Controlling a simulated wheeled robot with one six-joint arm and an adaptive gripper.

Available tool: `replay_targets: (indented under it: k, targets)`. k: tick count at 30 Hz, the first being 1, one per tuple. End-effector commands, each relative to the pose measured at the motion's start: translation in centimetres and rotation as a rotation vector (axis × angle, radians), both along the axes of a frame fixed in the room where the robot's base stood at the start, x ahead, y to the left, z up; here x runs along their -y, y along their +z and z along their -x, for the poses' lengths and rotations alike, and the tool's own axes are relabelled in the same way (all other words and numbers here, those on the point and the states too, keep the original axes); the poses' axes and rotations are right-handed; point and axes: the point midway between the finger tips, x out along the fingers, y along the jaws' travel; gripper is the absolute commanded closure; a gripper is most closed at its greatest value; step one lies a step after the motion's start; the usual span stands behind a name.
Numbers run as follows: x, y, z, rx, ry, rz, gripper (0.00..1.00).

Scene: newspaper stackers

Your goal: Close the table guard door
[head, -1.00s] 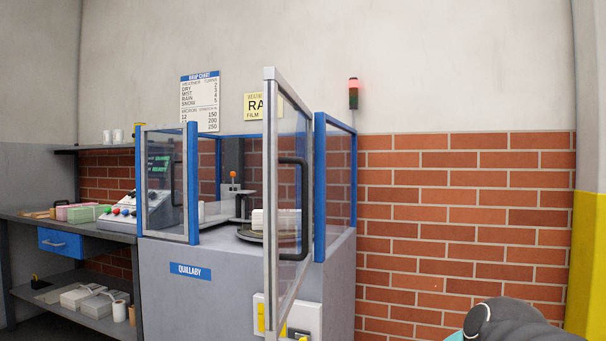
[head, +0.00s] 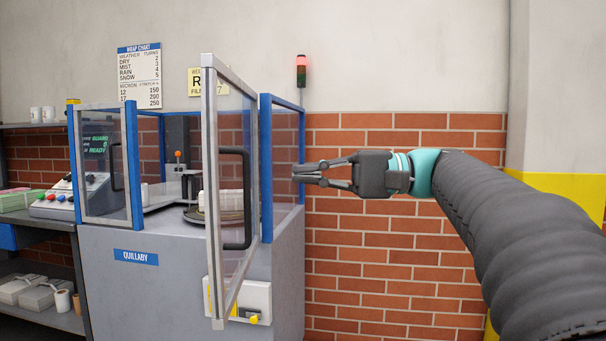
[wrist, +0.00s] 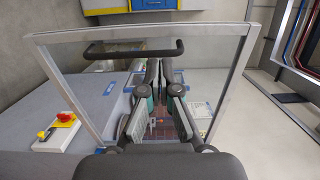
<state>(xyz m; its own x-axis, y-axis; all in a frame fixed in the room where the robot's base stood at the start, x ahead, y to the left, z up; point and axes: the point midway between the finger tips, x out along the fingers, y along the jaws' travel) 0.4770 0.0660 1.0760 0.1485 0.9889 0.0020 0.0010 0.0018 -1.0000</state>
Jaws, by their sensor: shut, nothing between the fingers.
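The table guard door (head: 229,245) is a clear panel in a silver frame. It stands open, swung outward from the blue post (head: 266,170) at the right of the wrapping machine. Its black bar handle (head: 247,200) is upright on the panel. In the wrist view the door frame (wrist: 140,33) spans the picture, with the handle (wrist: 135,48) across its upper part. My gripper (head: 296,172) is shut and empty, pointing left, to the right of the door in the head view. It also shows in the wrist view (wrist: 158,68). Contact with the panel cannot be told.
A white stack (head: 225,201) sits on the turntable inside the guard. A white control box (head: 245,300) is on the machine front, below the door. A bench with a button console (head: 65,200) stands left. The brick wall (head: 390,260) is behind my arm.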

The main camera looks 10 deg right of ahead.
Motion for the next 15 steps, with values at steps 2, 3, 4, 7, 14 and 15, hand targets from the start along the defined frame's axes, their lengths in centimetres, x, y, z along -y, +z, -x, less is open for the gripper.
replay_targets:
  k: [2,3,4,7,14,15]
  targets:
    - [-1.6,0.0,-0.1,0.000,0.005,0.000,1.00]
    - [-2.4,0.0,-0.2,0.000,0.005,0.000,1.00]
    - [-2.9,0.0,-0.3,0.000,0.005,0.000,1.00]
    - [-4.7,0.0,-0.6,0.000,0.004,0.001,1.00]
    - [-8.5,0.0,-1.2,-0.001,0.003,0.002,1.00]
    - [-9.0,0.0,-1.3,-0.001,0.003,0.002,1.00]
